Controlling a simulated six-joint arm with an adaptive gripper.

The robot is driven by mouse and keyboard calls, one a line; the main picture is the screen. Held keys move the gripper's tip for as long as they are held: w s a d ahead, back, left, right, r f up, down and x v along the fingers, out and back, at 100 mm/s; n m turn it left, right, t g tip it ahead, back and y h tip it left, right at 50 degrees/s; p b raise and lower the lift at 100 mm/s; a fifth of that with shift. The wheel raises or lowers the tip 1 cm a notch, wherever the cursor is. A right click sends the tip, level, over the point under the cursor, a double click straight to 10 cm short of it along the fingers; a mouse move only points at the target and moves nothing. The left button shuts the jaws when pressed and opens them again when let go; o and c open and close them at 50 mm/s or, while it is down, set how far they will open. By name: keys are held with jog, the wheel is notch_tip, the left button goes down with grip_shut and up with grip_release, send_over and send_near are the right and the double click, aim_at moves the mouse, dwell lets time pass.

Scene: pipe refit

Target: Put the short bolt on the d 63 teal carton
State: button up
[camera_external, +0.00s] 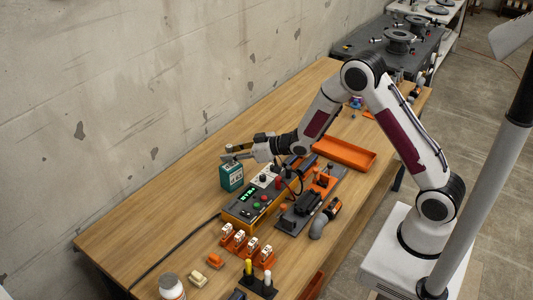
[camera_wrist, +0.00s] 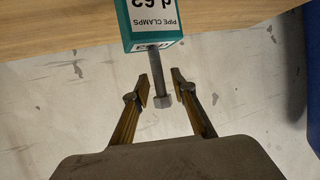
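The d 63 teal carton (camera_external: 231,177) stands on the wooden table near the wall. My gripper (camera_external: 243,151) is just above the carton. In the wrist view its two fingers (camera_wrist: 162,88) are open, one on each side of the bolt, with a visible gap to both. The bolt is too small to make out clearly in the external view.
A yellow control box (camera_external: 254,202) with buttons stands right of the carton, beside a grey fixture plate (camera_external: 310,205). An orange tray (camera_external: 344,153) lies behind. Orange holders with white pieces (camera_external: 247,244) stand in front. Table left of the carton is clear.

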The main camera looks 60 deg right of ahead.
jog(key=v, duration=1.1)
jog(key=shift+s, duration=0.35)
jog(key=shift+d+r, duration=0.1)
jog(key=shift+r, duration=0.05)
jog(key=s+d+r+m+g+h, duration=0.1)
jog(key=s+d+r+g+h, duration=0.15)
jog(key=s+r, duration=0.4)
jog(key=s+d+r+m+g+h, duration=0.1)
jog(key=s+d+r+h, duration=0.2)
jog(key=s+r, duration=0.3)
jog(key=s+a+m+g+y, duration=0.1)
jog(key=s+a+g, duration=0.2)
jog(key=s, duration=2)
jog(key=shift+s+r+m+g, duration=0.25)
jog(key=shift+r+m+g, duration=0.05)
jog(key=shift+r+g, duration=0.05)
